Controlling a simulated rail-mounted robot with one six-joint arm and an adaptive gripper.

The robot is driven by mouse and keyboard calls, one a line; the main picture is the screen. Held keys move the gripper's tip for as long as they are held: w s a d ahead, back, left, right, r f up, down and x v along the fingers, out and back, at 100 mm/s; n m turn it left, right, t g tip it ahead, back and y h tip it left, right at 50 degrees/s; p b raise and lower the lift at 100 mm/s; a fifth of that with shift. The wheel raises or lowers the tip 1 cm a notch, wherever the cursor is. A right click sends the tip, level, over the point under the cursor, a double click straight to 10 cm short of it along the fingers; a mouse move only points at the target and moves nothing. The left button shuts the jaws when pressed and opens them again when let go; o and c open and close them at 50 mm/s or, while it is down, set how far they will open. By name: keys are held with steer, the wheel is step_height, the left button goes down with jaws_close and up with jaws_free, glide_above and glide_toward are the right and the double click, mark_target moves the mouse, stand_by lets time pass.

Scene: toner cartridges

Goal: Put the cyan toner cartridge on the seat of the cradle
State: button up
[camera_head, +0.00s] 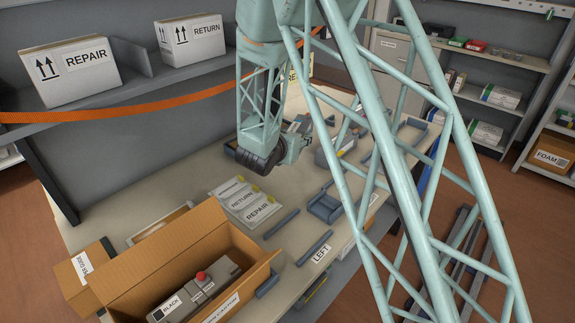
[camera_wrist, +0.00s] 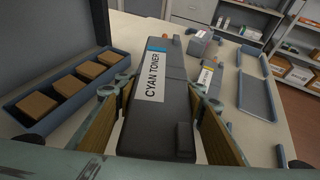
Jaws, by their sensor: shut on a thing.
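The cyan toner cartridge (camera_wrist: 173,112) is a dark grey block with a white CYAN TONER label and a blue patch. In the wrist view it lies between the two fingers of my gripper (camera_wrist: 160,92), which is shut on it. In the head view my gripper (camera_head: 292,143) is over the far part of the table; lattice links hide part of this area. A blue-grey, low-walled piece (camera_head: 325,207), which looks like the cradle, stands nearer on the table, to the right of the printed sheets. Nothing shows on its seat. I cannot tell the cartridge's height above the table.
Blue-grey rails (camera_head: 281,223) lie near a LEFT label (camera_head: 321,254). A blue tray (camera_wrist: 42,112) with brown blocks lies left in the wrist view; a yellow-marked cartridge (camera_wrist: 207,76) and an empty tray (camera_wrist: 257,97) lie right.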

steer(key=b, duration=0.2)
glide_above(296, 167)
steer(key=shift+w+f, duration=0.15)
steer(key=shift+f, duration=2.9)
steer(key=shift+f, duration=0.15)
steer(key=shift+f+b, duration=0.35)
steer(key=shift+f, duration=1.4)
steer(key=shift+f, duration=0.1)
steer(key=o, duration=1.2)
steer(key=shift+c, duration=0.2)
steer(key=shift+p+v, duration=1.1)
steer(key=shift+v, duration=5)
steer(key=shift+o, duration=0.5)
